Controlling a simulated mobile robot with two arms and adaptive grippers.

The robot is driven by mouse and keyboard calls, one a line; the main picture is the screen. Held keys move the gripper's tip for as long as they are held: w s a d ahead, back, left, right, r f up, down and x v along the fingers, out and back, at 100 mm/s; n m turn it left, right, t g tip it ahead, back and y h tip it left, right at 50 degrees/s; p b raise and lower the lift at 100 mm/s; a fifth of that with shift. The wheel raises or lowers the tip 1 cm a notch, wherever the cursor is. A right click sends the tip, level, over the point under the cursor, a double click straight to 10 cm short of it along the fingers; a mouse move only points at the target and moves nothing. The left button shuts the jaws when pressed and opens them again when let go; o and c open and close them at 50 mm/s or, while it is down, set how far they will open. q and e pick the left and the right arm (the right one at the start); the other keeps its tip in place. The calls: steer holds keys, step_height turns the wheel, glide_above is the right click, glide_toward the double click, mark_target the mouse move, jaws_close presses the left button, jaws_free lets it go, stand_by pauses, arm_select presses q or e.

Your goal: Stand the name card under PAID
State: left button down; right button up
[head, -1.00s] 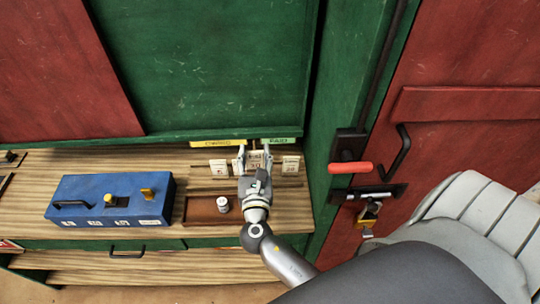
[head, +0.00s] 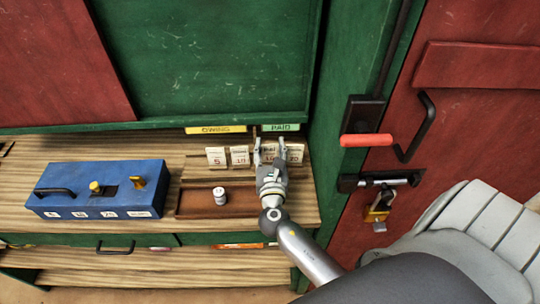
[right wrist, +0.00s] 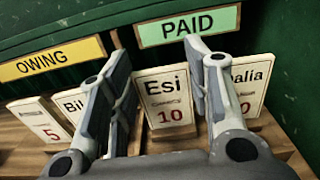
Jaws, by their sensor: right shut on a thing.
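The name card reading Esi 10 (right wrist: 166,103) is upright between the fingers of my right gripper (right wrist: 158,85), which is shut on it. In the head view my right gripper (head: 269,152) is at the back of the counter, just below the green PAID label (head: 280,127). The PAID label (right wrist: 187,25) is directly above the card in the right wrist view. The yellow OWING label (head: 216,129) is to its left. My left gripper is not in view.
Cards marked 5 (head: 216,157) and 10 (head: 240,155) stand to the left. Another card (head: 294,153) stands close to the right. A brown tray (head: 190,203) with a small white cylinder (head: 220,196) and a blue box (head: 100,188) are in front. A green post bounds the right.

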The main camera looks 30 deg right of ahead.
steer(key=shift+f, duration=0.1)
steer(key=shift+f, duration=0.1)
steer(key=shift+f, duration=0.15)
steer(key=o, duration=0.8)
steer(key=shift+r, duration=0.2)
steer(key=b+v, duration=0.2)
steer(key=v, duration=0.9)
steer(key=shift+f+b, duration=0.1)
steer(key=shift+b, duration=0.2)
steer(key=shift+s+a, duration=0.2)
steer(key=shift+s, duration=0.3)
